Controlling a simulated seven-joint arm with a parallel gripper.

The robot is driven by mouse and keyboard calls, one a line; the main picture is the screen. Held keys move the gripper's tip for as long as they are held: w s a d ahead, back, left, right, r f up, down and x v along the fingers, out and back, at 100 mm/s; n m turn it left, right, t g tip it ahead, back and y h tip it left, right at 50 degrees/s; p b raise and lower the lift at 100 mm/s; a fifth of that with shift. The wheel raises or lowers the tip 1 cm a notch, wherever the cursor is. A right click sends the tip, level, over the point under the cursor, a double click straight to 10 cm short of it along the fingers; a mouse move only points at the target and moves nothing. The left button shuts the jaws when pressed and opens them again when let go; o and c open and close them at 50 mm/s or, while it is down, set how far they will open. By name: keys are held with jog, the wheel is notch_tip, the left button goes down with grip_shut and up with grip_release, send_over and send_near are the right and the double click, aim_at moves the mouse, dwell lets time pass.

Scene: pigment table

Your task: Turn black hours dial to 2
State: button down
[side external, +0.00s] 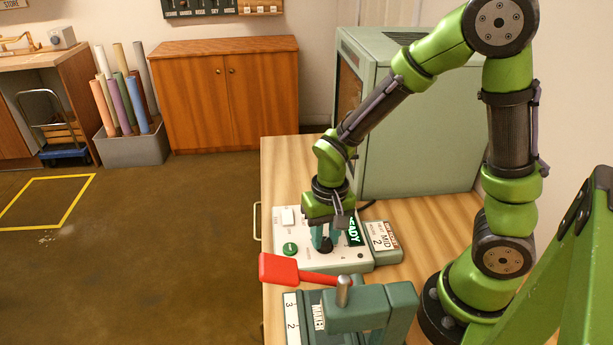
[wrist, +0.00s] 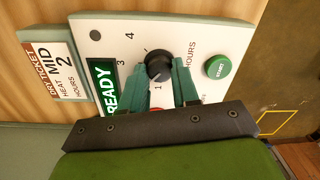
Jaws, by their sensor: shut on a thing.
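The black hours dial (wrist: 158,65) is on the white face of a control panel (wrist: 208,35), near the printed word HOURS. The numbers 1, 3 and 4 show around it; 2 is not clearly visible. The dial's exact setting I cannot tell. My gripper (wrist: 160,70) is shut on the dial, with one green finger on each side of it. In the side view, my gripper (side external: 324,237) points down onto the panel (side external: 300,258), and the dial (side external: 325,245) shows dark at the fingertips.
A green READY display (wrist: 103,87) and a ticket (wrist: 62,68) reading heat MID, 2 hours are beside the dial. A green button (wrist: 217,67) is on its other side. A red-handled lever (side external: 283,270) stands in front of the panel. A large green cabinet (side external: 420,120) is behind.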

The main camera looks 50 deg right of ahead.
aim_at(327, 239)
jog(key=shift+m, duration=0.5)
jog(key=c, duration=0.8)
grip_release()
jog(key=r, duration=1.7)
jog(key=shift+s+d, duration=0.2)
jog(key=shift+d, duration=0.05)
jog(key=s+r+n+t, duration=0.1)
jog(key=t, duration=0.1)
jog(key=s+r+n+t+y, duration=0.1)
jog(key=s+t, duration=0.1)
jog(key=s+r+n+t, duration=0.1)
jog(key=s+t, duration=0.1)
jog(key=t, duration=0.1)
jog(key=shift+s+a+y, duration=0.1)
jog(key=shift+s+y, duration=0.15)
jog(key=shift+y, duration=0.05)
